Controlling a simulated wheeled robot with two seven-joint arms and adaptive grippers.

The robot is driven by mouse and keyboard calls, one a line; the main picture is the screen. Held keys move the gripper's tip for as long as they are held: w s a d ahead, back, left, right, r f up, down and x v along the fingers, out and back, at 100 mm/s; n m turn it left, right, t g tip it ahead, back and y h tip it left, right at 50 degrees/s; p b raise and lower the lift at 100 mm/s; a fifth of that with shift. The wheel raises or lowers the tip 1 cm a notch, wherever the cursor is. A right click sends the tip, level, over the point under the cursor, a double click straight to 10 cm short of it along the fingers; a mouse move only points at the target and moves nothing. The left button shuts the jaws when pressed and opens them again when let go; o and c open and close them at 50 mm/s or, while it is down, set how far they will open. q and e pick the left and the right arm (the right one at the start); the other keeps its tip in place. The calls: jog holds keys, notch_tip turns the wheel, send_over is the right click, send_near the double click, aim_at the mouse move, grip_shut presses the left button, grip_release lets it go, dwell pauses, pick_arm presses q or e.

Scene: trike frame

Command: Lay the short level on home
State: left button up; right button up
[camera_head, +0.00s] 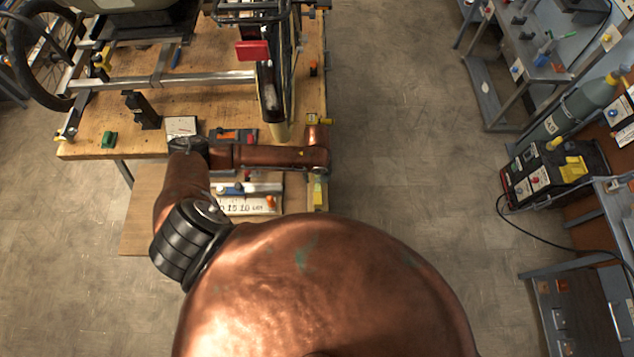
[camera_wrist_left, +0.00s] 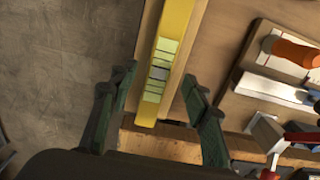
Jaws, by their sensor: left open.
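The short level looks like the yellow bar with pale green vials (camera_wrist_left: 172,45) in the left wrist view. It lies on a wooden surface close to its edge. In the head view a yellow-green end of it (camera_head: 318,190) shows just below my wrist. My left gripper (camera_wrist_left: 158,80) is open, with its dark green fingers on either side of the bar and gaps on both sides. In the head view my arm mostly hides this gripper. I cannot tell which spot is home. My right gripper is not in view.
The wooden bench (camera_head: 90,148) carries the trike frame (camera_head: 195,80). A pale board (camera_head: 245,206) with an orange-handled tool (camera_wrist_left: 292,52) lies beside the level. A small green block (camera_head: 109,139) stands at the bench's left. Open floor (camera_head: 410,130) lies to the right.

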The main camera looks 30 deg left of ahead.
aim_at(317, 181)
pick_arm(q)
jog(key=shift+f, duration=2)
jog(key=shift+c, duration=0.4)
grip_shut()
